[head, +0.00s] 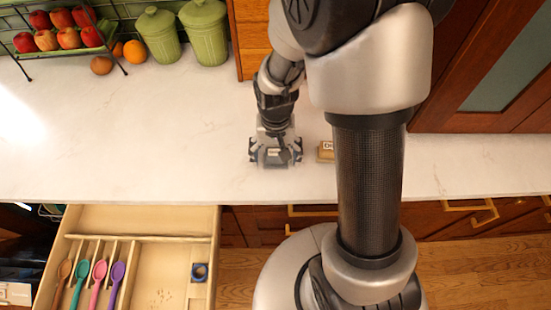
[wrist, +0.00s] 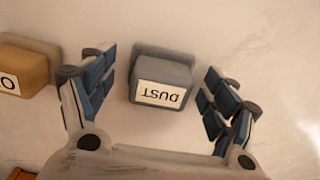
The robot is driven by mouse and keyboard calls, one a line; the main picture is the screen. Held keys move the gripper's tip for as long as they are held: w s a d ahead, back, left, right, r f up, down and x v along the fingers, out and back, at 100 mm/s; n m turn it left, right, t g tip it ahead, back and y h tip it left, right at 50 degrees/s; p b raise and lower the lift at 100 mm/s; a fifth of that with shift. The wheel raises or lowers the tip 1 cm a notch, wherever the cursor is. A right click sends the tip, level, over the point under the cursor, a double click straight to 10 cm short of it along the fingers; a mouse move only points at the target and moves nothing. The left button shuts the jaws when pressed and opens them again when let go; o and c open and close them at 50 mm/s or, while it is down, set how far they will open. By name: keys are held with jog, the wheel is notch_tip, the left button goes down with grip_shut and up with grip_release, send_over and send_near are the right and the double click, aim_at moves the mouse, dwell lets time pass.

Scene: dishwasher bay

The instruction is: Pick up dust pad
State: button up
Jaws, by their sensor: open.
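In the wrist view the dust pad (wrist: 162,78) is a grey block with a white label that reads DUST, upside down in the picture. It rests on the white counter. My gripper (wrist: 160,108) is open, with blue-padded fingers to the left and right of the pad and a gap on both sides. In the head view my gripper (head: 275,160) points down at the counter near its front edge. The dust pad cannot be made out there, as the gripper covers it.
A tan labelled block (wrist: 27,65) lies just outside the left finger; it shows in the head view (head: 326,151) too. Green canisters (head: 159,36) and a fruit rack stand at the back left. The left counter is clear.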

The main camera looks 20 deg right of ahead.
aim_at(275, 152)
jog(key=c, duration=1.1)
jog(key=shift+r, duration=0.15)
notch_tip(275, 152, up, 20)
jog(key=p, duration=0.6)
jog(key=shift+p, duration=0.3)
